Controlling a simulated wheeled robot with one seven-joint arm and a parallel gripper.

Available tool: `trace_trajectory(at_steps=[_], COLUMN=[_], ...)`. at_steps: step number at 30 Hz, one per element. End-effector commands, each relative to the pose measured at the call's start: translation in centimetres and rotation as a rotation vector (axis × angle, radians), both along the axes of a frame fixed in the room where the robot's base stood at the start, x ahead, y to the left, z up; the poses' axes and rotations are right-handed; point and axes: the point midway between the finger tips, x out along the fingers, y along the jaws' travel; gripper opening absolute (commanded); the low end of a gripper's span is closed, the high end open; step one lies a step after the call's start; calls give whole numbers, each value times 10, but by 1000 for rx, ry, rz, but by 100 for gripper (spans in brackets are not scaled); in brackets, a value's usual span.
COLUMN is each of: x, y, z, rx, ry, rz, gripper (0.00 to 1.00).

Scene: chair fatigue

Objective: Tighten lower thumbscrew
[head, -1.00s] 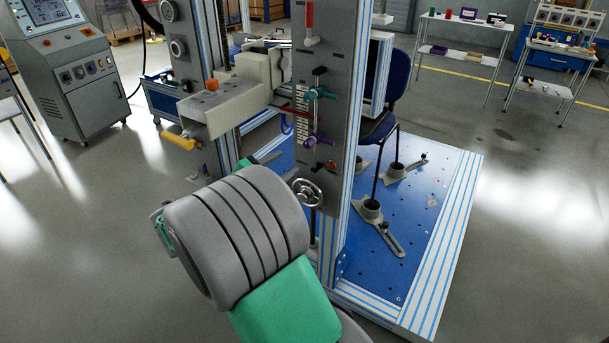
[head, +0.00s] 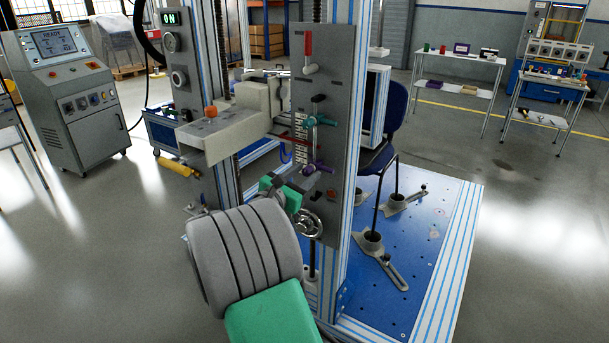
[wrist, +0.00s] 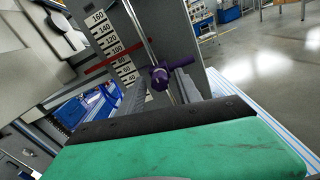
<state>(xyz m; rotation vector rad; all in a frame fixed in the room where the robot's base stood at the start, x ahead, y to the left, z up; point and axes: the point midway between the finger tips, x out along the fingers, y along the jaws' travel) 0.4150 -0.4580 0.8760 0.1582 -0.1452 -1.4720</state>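The lower thumbscrew is the purple one (head: 318,168) on the grey upright plate; it also shows in the wrist view (wrist: 160,77) on a metal rod. The upper, teal thumbscrew (head: 320,121) sits above it. My gripper (head: 303,181) is close to the purple thumbscrew, just left of it in the head view. In the wrist view the two grey fingers of my gripper (wrist: 158,88) are apart, with the purple knob between them near their tips. I see a gap on each side of the knob. I cannot tell how deep it sits between the fingers.
A white scale with a red pointer (wrist: 103,67) is left of the knob. A handwheel (head: 308,223) is just below my gripper. A beige block (head: 222,128) with an orange knob juts out left. A chair (head: 390,125) stands behind on the blue base plate (head: 405,235).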

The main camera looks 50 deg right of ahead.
Motion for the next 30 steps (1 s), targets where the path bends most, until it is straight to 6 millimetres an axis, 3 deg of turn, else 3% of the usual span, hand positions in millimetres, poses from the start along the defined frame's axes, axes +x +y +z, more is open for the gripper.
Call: trace_trajectory(at_steps=[14,30], x=[0,0], y=[0,0], z=[0,0], rx=[0,5], ry=[-1,-36], rz=[-1,-1], gripper=[1,0])
